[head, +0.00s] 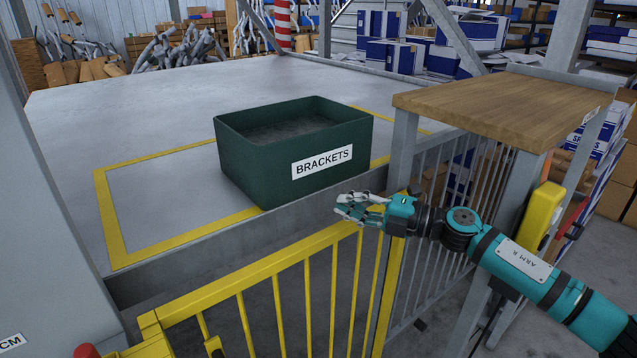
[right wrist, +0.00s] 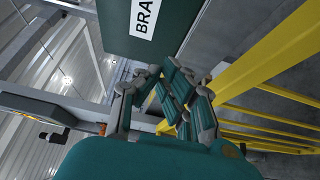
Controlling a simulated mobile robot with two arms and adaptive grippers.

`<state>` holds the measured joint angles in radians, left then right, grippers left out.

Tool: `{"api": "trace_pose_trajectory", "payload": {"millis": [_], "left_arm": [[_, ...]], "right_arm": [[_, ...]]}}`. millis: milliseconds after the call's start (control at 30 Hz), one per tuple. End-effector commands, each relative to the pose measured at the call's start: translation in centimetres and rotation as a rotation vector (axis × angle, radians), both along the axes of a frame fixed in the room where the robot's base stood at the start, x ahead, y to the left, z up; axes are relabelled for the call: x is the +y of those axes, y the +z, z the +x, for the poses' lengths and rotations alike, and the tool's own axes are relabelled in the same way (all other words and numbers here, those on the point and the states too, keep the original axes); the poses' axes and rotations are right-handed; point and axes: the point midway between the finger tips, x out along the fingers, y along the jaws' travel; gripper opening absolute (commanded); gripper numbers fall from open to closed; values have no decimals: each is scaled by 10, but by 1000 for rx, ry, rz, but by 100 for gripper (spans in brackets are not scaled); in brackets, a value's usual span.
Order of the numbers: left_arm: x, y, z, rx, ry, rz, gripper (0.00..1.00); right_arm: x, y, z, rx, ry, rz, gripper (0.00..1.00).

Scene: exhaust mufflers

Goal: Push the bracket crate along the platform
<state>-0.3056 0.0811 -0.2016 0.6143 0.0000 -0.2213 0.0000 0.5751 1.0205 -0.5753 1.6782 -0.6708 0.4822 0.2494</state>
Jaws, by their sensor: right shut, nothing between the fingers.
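The green bracket crate (head: 245,165) with a white BRACKETS label sits upright on the grey platform (head: 90,115), partly over the right part of a yellow marked rectangle. Its inside looks dark. My right gripper (head: 345,207) is shut and empty, in front of the crate's label side at its lower right, near the yellow rail. In the right wrist view the fingers (right wrist: 165,85) are closed together below the crate (right wrist: 185,25); I cannot tell whether they touch it. My left gripper is not in view.
A yellow gate (head: 290,265) runs along the platform's front edge. A wooden shelf top (head: 500,105) on grey posts stands at the right, above a barred grey fence. The platform left of the crate is clear. Mufflers (head: 190,50) are piled at the back.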

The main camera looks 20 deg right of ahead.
Motion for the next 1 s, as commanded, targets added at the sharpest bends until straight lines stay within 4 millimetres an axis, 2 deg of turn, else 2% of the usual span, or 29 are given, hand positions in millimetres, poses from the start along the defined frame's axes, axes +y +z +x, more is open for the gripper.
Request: {"api": "trace_pose_trajectory", "payload": {"millis": [33, 233, 333, 500, 1000], "left_arm": [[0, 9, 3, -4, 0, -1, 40], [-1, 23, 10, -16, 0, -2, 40], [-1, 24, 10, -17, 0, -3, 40], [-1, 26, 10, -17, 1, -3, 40], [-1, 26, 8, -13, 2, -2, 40]], "right_arm": [[10, 6, 9, -2, 2, 5, 0], [43, 5, 37, -1, 1, 4, 0], [41, 3, 53, 0, -4, 5, 0], [41, 1, 69, -1, -3, 2, 0], [41, 0, 75, 1, -2, 2, 0]]}}
